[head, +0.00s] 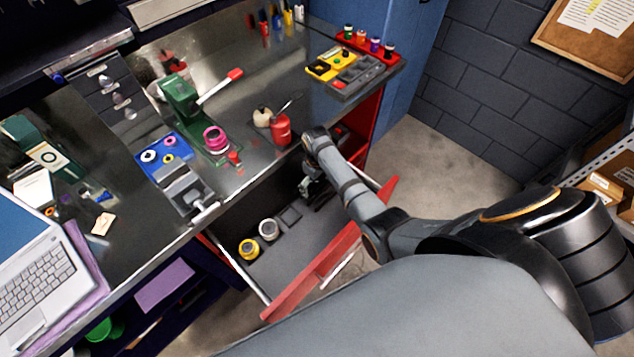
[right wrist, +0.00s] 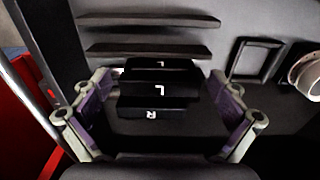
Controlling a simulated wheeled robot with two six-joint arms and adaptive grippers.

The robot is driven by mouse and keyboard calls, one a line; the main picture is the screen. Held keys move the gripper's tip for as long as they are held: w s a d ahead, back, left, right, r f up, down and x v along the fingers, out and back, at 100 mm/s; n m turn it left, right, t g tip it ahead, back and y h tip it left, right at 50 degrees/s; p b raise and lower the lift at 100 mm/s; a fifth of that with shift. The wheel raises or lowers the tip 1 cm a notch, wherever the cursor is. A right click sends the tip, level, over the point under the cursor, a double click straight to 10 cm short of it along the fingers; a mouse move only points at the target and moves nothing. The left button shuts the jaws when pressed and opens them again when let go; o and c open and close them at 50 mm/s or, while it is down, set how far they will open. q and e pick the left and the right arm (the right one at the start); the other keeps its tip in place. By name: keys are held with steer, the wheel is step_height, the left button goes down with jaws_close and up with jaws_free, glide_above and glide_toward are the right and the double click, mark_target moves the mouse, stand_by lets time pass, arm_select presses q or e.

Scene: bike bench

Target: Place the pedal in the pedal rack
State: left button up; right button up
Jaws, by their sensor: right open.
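My right gripper (head: 316,190) reaches down into the open drawer in the head view. In the right wrist view it (right wrist: 162,108) is open, with its purple-padded fingers spread to either side of several black blocks. These look like pedals, one marked R (right wrist: 152,113) nearest and others marked L (right wrist: 158,90) behind it. They stand in a row with their lettered faces showing. Dark parallel bars (right wrist: 150,50) lie beyond them, apparently part of the pedal rack. Nothing is held between the fingers. My left gripper is not in view.
The drawer's red front (head: 335,255) stands out from the bench. A red bottle (head: 281,130) stands near the bench edge above. A laptop (head: 40,285) is at left.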

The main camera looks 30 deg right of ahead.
mark_target(317, 182)
step_height(317, 182, up, 12)
steer(key=shift+r, duration=0.15)
stand_by(0.3)
stand_by(0.4)
